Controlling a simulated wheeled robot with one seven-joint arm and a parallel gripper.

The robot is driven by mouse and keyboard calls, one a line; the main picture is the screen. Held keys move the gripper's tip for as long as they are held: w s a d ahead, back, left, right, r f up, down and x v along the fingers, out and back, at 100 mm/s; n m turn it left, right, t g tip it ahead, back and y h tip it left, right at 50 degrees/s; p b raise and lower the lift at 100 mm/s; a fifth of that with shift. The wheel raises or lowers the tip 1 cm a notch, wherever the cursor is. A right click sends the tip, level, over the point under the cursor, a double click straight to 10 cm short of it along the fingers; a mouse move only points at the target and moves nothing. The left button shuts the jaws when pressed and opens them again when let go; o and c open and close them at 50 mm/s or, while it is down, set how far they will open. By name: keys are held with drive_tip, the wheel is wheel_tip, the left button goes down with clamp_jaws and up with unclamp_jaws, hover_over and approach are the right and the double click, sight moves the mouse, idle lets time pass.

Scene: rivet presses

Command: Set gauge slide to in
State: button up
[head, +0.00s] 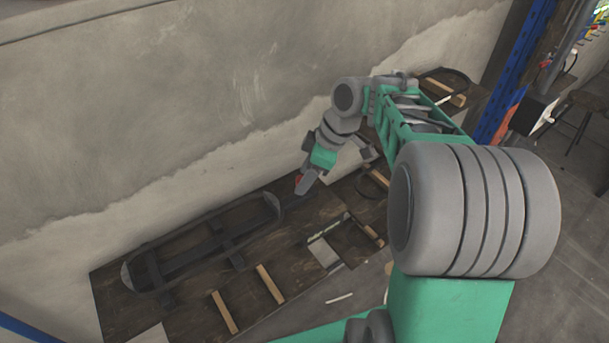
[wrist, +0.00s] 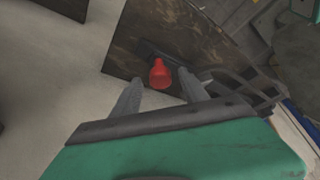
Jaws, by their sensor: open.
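A red knob (wrist: 159,73) shows in the wrist view at the end of a dark bar (wrist: 152,50) on a dark wooden board (wrist: 180,25). It looks like the gauge slide's handle. My gripper (wrist: 159,84) is open, with one grey finger on each side of the knob in the picture. I cannot tell whether either finger touches it. In the head view my gripper (head: 305,186) points down beside the wall, and a small red part of the knob (head: 298,180) shows next to the fingers. Most of the slide is hidden there.
A dark wooden bench (head: 190,310) runs along the concrete wall (head: 180,100). A long dark oval frame (head: 200,245) lies on it at left. Light wooden strips (head: 270,284) and a pale plate (head: 323,252) lie nearer. A blue post (head: 515,70) stands at right.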

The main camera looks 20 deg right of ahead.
drive_tip(key=shift+a+f, duration=0.1)
drive_tip(key=shift+f, duration=0.2)
drive_tip(key=shift+c, duration=0.3)
clamp_jaws()
idle(0.9)
